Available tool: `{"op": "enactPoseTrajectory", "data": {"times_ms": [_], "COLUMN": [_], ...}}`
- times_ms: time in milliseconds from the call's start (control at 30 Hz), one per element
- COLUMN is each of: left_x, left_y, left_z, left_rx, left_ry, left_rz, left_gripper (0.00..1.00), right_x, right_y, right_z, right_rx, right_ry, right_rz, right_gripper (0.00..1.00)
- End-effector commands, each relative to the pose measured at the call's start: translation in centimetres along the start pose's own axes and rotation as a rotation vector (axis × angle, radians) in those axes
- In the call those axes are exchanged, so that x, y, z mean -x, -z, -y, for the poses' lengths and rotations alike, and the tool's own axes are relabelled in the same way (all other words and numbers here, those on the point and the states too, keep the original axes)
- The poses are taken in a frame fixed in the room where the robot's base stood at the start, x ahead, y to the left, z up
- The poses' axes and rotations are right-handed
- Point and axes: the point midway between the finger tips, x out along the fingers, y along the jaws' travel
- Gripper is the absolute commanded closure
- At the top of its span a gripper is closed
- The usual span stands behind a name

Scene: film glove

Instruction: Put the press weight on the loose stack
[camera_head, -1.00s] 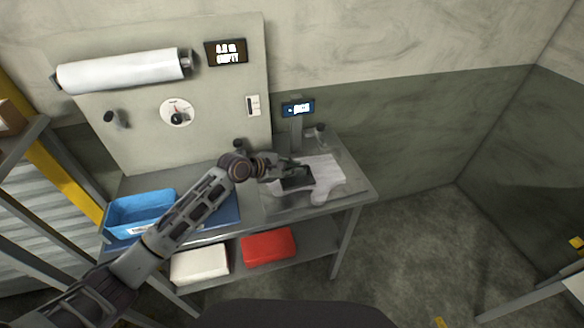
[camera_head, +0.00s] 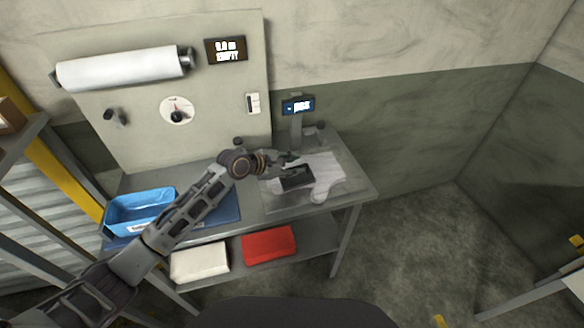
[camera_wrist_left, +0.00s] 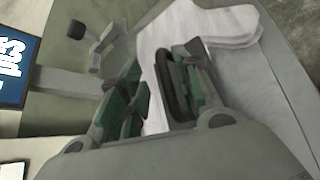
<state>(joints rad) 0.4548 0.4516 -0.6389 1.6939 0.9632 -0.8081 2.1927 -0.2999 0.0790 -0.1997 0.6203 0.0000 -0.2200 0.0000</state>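The press weight (camera_head: 297,179) is a dark, flat block with a raised handle. It lies on the loose stack (camera_head: 326,184), a pile of pale, glove-shaped film sheets on the right part of the bench. My left gripper (camera_head: 288,161) is just behind the weight in the head view. In the left wrist view its green-padded fingers (camera_wrist_left: 160,72) stand apart. The dark handle of the weight (camera_wrist_left: 175,88) lies between them, close to the right finger, with pale film (camera_wrist_left: 151,112) showing in the gap. The weight's underside is hidden. My right gripper is not in view.
A blue bin (camera_head: 140,211) stands at the left of the bench. A small post display (camera_head: 298,106) rises behind the stack. A film roll (camera_head: 122,69) hangs on the back panel. White (camera_head: 199,262) and red (camera_head: 269,244) packs lie on the lower shelf.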

Motion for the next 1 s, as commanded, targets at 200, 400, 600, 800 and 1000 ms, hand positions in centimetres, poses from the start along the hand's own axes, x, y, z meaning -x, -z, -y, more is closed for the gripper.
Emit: {"op": "enactPoseTrajectory", "data": {"times_ms": [200, 400, 600, 800, 1000], "left_x": [2.1, 4.4, 6.8, 9.3, 11.2], "left_y": [0.2, 0.2, 0.2, 0.2, 0.2], "left_z": [0.1, 0.1, 0.1, 0.1, 0.1], "left_rx": [0.001, 0.002, 0.001, 0.000, 0.002], "left_ry": [0.000, 0.000, 0.000, 0.000, 0.001], "left_rz": [-0.002, -0.001, -0.002, -0.003, -0.002], "left_gripper": [0.67, 0.67, 0.67, 0.67, 0.67], "right_x": [-0.1, -0.2, -0.3, -0.5, -0.6], "right_y": [-0.1, -0.1, -0.1, -0.1, -0.1], "right_z": [-0.3, -0.3, -0.3, -0.2, 0.1], "right_rx": [0.001, 0.002, 0.002, 0.002, 0.000], "right_ry": [-0.003, -0.003, -0.003, -0.003, 0.000], "right_rz": [0.001, 0.001, 0.001, 0.001, 0.000], "right_gripper": [0.60, 0.60, 0.60, 0.60, 0.60]}}
